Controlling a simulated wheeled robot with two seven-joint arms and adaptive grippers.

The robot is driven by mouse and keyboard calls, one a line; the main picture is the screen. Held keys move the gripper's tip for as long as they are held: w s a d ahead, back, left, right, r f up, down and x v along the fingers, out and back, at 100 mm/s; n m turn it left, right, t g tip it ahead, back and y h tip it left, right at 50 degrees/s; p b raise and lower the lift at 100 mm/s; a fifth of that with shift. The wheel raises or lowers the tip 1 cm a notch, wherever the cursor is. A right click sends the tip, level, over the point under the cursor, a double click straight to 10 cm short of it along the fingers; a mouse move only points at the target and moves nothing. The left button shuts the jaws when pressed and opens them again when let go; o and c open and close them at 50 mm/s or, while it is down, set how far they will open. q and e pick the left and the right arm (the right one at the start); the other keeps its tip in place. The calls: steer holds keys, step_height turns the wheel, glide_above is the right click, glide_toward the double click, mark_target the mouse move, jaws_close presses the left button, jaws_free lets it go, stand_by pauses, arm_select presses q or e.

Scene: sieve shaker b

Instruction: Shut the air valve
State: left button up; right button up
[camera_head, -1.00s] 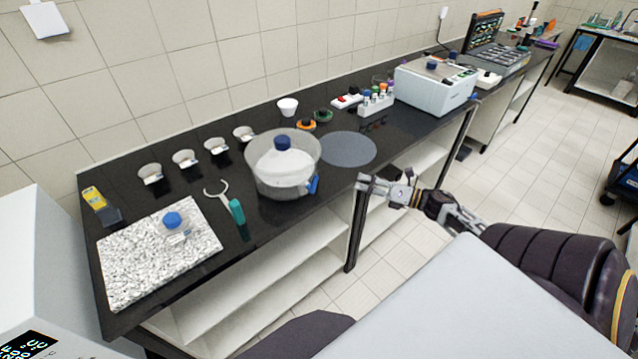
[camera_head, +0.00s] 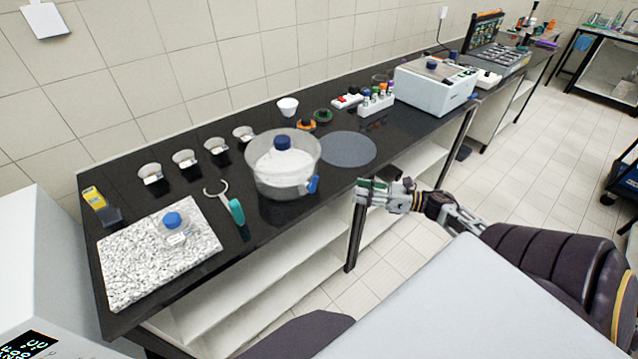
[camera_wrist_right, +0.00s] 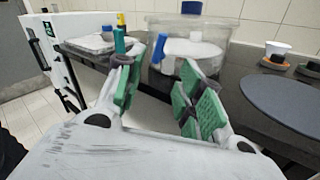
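A clear round desiccator (camera_head: 287,178) with a blue-knobbed lid stands near the front edge of the black bench. Its blue air valve (camera_head: 313,184) sticks out low on its right front side. In the right wrist view the blue valve (camera_wrist_right: 159,48) appears beyond the fingers, left of the middle of the desiccator (camera_wrist_right: 228,32). My right gripper (camera_head: 362,190) is in front of the bench edge, to the right of the valve and apart from it. In the right wrist view its green-padded fingers (camera_wrist_right: 158,90) are spread with nothing between them. My left gripper is not in view.
A teal-handled tool (camera_head: 236,210) lies left of the desiccator, near a speckled slab (camera_head: 135,265) with a blue-capped bottle (camera_head: 173,225). A grey round mat (camera_head: 349,150) lies to its right. The space in front of the bench edge near the gripper is clear.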

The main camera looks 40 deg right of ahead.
mark_target(314, 184)
steer(key=shift+w+a, duration=0.1)
steer(key=shift+p+x, duration=1.45)
steer(key=shift+x, duration=5.35)
jaws_close()
